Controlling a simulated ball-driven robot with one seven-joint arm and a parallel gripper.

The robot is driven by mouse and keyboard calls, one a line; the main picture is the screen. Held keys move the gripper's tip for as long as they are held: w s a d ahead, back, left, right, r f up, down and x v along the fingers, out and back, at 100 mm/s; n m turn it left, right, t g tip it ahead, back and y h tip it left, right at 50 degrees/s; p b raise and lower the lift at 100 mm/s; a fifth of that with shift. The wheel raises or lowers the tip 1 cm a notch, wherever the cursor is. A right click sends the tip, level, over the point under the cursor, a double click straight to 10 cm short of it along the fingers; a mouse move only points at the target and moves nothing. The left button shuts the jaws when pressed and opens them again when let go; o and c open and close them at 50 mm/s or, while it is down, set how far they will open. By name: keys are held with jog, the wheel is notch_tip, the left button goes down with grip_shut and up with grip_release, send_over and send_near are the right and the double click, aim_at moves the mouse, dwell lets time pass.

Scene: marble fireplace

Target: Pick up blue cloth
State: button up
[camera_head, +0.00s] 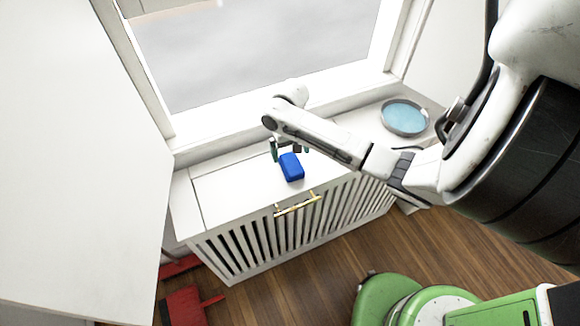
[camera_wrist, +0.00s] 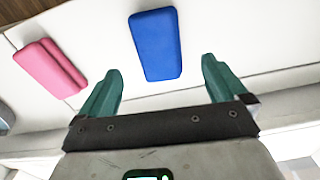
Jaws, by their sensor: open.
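The blue cloth (camera_head: 291,167) looks like a folded, rounded block. It lies on the white slatted cabinet (camera_head: 222,203) below the window. In the wrist view the blue cloth (camera_wrist: 155,44) is ahead of my gripper (camera_wrist: 162,72), roughly in line with the gap between its two green fingers. My gripper (camera_head: 290,151) is open and empty. In the head view its fingers are just behind the cloth, towards the window. I cannot tell the height between them.
A pink folded block (camera_wrist: 50,68) lies left of the blue cloth in the wrist view. A round tray with a blue inside (camera_head: 404,117) sits at the cabinet's right end. A brass handle (camera_head: 297,204) is on the front. Red items (camera_head: 186,305) lie on the floor.

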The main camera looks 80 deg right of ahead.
aim_at(292, 163)
jog(key=shift+s+a+f+p, duration=0.1)
jog(key=shift+f+p, duration=0.1)
jog(key=shift+f, duration=1.2)
jog(key=shift+s+f+p, duration=0.1)
jog(key=shift+f+p, duration=0.05)
jog(key=shift+f, duration=1.25)
jog(key=c, duration=1.1)
jog(key=shift+r, duration=0.1)
jog(key=shift+r, duration=0.5)
notch_tip(292, 163, up, 2)
jog(key=shift+s+r, duration=0.1)
jog(key=shift+r, duration=0.1)
jog(key=s+a+r, duration=0.2)
jog(key=s+r, duration=0.1)
jog(key=s, duration=0.1)
jog(key=s+a+r, duration=0.2)
jog(key=s+r, duration=0.1)
jog(key=s, duration=0.1)
jog(key=s+a+r+b, duration=0.1)
jog(key=s+a+r, duration=0.1)
jog(key=s+r, duration=0.1)
jog(key=shift+s+r, duration=0.25)
jog(key=shift+s, duration=0.45)
